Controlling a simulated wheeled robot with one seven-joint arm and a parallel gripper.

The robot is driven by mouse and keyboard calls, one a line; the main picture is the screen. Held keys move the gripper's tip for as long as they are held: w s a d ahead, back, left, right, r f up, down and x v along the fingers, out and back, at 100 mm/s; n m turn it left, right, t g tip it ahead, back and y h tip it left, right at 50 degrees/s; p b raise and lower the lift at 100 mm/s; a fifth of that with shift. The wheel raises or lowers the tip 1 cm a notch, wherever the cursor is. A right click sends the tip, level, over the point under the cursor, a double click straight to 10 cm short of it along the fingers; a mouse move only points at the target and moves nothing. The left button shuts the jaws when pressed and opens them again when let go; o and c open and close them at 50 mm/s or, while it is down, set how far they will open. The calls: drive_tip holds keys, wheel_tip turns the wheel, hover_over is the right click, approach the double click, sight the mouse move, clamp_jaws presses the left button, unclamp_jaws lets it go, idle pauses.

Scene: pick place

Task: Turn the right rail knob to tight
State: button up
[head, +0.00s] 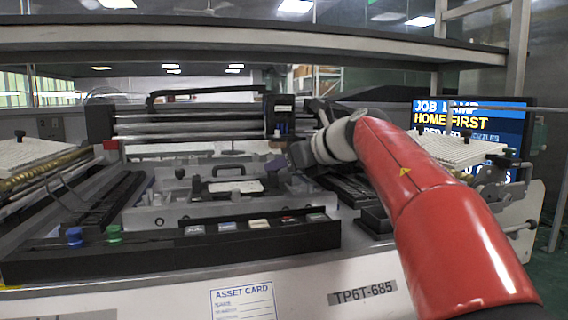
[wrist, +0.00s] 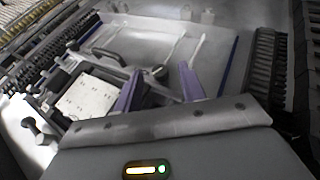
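My gripper (wrist: 161,69) shows in the wrist view as two purple fingers standing apart, with nothing between them. It is over the pale fixture plate (wrist: 165,45). In the head view my gripper (head: 274,168) hangs low above the machine bed, right of the black handle, and is small and partly hidden by the wrist. A dark round knob (wrist: 30,123) on a stem is at the left of the wrist view, apart from the fingers. Another small dark knob (wrist: 72,45) is further up. I cannot tell which is the right rail knob or how it is turned.
A white plate (wrist: 88,97) lies left of the fingers, and a black handle (head: 228,170) stands on the fixture. A screen (head: 470,125) stands at right.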

drive_tip(key=v, duration=0.7)
drive_tip(key=shift+s+d+r, duration=0.15)
drive_tip(key=shift+s+d, duration=0.05)
drive_tip(key=shift+d, duration=0.05)
drive_tip(key=shift+s, duration=0.1)
